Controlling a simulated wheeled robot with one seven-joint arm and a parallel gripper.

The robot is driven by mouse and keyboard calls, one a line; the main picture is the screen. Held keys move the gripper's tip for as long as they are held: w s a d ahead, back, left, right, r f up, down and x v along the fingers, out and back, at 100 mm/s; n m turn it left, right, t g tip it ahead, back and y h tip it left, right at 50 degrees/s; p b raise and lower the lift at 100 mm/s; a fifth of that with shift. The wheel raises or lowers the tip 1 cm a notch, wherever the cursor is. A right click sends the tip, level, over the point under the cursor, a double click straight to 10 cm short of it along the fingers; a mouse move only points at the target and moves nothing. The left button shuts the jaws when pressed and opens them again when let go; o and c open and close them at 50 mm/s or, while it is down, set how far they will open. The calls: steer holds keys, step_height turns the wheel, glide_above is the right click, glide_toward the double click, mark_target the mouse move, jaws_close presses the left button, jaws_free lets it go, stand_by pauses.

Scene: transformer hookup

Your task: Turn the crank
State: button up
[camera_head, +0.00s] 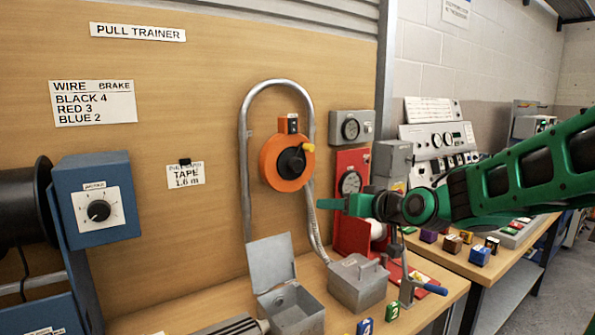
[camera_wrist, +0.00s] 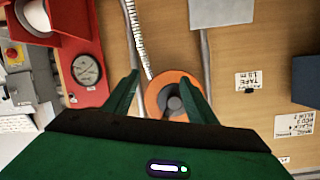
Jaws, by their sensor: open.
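The yellow knob is not clear in the wrist view.
A bent metal pipe (camera_head: 245,180) arches around the disc. An open grey box (camera_head: 300,312) and a lidded grey box (camera_head: 357,283) stand below. A blue brake unit (camera_head: 92,180) is at left. A red gauge panel (camera_head: 347,215) is behind my gripper.

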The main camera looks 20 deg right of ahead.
mark_target(297, 167)
steer(key=w+a+r+t+y, duration=0.2)
steer(key=w+a+r+t, duration=0.1)
steer(key=r, duration=0.4)
steer(key=x, duration=1.1)
steer(key=shift+d, duration=0.2)
steer(key=c, duration=1.2)
steer(key=shift+a, duration=0.15)
jaws_close()
steer(key=shift+m, duration=0.4)
